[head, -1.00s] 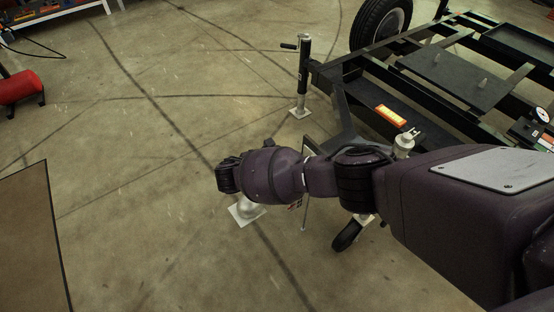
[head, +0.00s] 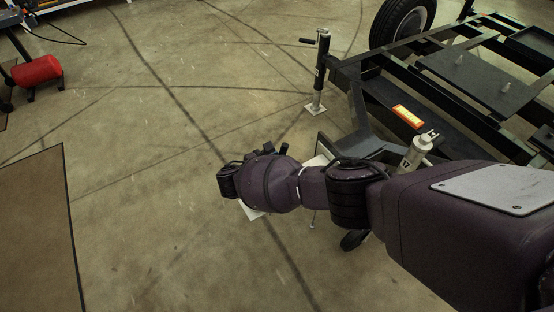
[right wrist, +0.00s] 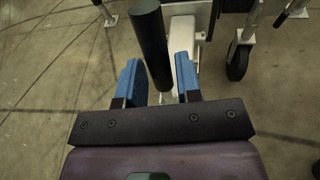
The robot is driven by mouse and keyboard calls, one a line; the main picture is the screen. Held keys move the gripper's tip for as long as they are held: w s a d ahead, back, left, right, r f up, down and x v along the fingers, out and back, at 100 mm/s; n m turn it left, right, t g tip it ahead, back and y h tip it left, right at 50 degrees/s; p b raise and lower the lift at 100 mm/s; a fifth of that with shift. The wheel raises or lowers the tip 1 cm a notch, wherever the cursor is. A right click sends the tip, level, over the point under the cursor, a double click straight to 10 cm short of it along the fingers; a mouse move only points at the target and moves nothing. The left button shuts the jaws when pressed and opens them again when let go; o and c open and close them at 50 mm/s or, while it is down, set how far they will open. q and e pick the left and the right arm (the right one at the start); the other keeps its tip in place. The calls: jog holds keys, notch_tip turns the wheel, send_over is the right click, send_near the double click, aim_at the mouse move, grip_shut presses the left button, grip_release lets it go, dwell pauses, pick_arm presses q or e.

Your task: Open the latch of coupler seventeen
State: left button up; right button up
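In the head view my right arm crosses in front of the trailer's (head: 455,75) near end. My right gripper is hidden there behind its own wrist. In the right wrist view my right gripper (right wrist: 160,85) has its two blue fingers spread apart. A thick black cylindrical bar (right wrist: 149,40) reaches down toward the gap between the fingers; I cannot tell whether it touches them. A pale metal piece (right wrist: 183,30), possibly part of the coupler, lies just beyond the right finger. My left gripper is not in view.
A jack post with a crank (head: 321,70) stands on the floor beside the trailer frame. A caster wheel (right wrist: 238,63) stands right of my gripper.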

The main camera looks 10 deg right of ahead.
jog(key=shift+o, duration=1.1)
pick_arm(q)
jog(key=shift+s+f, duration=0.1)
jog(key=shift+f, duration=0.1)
pick_arm(e)
jog(key=shift+r, duration=0.1)
pick_arm(q)
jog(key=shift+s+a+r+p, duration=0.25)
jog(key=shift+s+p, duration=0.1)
jog(key=shift+p, duration=0.6)
pick_arm(e)
jog(key=v, duration=1)
jog(key=shift+s+a, duration=0.15)
jog(key=shift+a, duration=0.15)
